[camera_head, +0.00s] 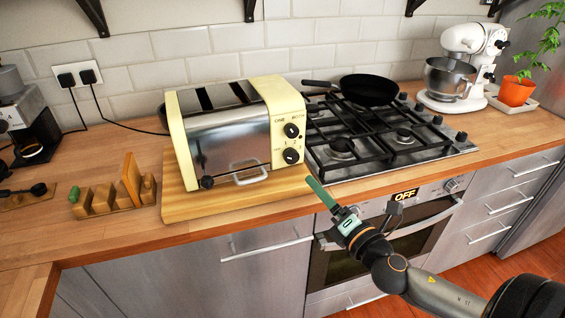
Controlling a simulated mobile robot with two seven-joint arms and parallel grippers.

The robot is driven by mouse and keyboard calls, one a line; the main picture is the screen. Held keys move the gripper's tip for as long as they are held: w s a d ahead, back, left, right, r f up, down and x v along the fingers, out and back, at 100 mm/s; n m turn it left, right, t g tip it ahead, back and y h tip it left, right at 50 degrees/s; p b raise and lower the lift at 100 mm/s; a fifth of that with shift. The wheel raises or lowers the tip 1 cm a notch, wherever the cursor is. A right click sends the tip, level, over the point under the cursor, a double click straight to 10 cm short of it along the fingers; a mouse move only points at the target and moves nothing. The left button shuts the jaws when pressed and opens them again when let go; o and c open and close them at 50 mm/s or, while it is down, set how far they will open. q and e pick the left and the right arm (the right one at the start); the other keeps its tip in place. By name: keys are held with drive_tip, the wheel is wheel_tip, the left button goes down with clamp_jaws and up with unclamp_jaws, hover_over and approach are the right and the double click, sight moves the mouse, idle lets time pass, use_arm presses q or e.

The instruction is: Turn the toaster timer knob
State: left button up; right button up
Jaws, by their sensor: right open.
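The toaster (230,135) is a pale yellow box with a shiny metal front, standing on a wooden board (190,208) on the counter. Its right-hand front panel has two black round knobs, an upper knob (291,131) and a lower knob (290,156); the lettering is too small to tell surely which is the timer. My right gripper (313,211) comes in from the lower right, in front of the counter edge. It is open and empty, below and right of the lower knob in the picture, with a visible gap. My left gripper is not in view.
A gas hob (385,139) with a black pan (369,89) is right of the toaster, above an oven (370,240). A white mixer (450,75) and a potted plant (516,91) stand far right. A wooden rack (100,200) stands left of the board.

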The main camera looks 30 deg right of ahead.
sight(293, 159)
drive_tip(key=w, duration=0.4)
drive_tip(key=w+p, duration=0.1)
drive_tip(key=w, duration=0.3)
drive_tip(key=w+d, duration=0.1)
drive_tip(key=w, duration=0.3)
drive_tip(key=shift+f+p, duration=0.1)
drive_tip(key=shift+p, duration=0.25)
drive_tip(key=shift+s, duration=0.1)
clamp_jaws()
